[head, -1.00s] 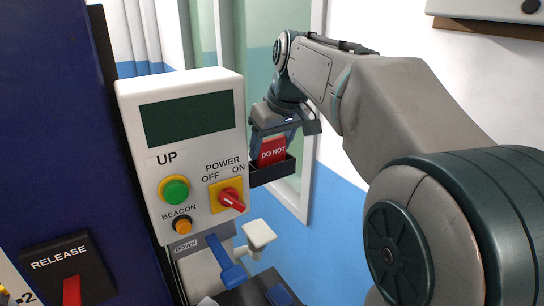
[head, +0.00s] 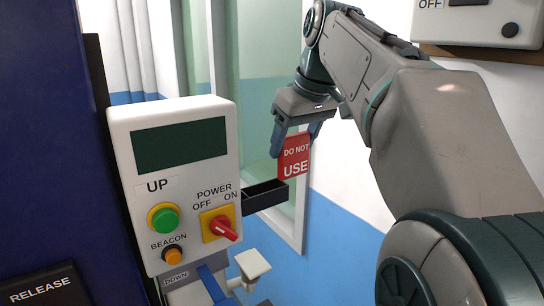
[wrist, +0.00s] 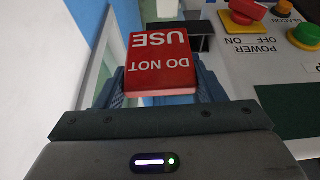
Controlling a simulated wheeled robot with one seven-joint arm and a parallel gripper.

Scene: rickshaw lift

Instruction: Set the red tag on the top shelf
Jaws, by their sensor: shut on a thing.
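The red tag (head: 293,157), lettered "DO NOT USE", hangs below my gripper (head: 296,137) in the head view. My gripper is shut on the tag's upper part, and the tag is upright, above and to the right of a small black tray (head: 265,197). In the wrist view the tag (wrist: 160,62) fills the space between the fingers of my gripper (wrist: 160,90), its lettering upside down. The top shelf cannot be made out with certainty; a brown ledge (head: 490,54) shows at the top right.
A white control box (head: 178,245) with a green button, an orange button and a red power switch (head: 219,228) stands left of the tray. Another grey box (head: 478,22) sits on the ledge. A dark blue panel (head: 40,150) fills the far left. Wall space right of the tag is clear.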

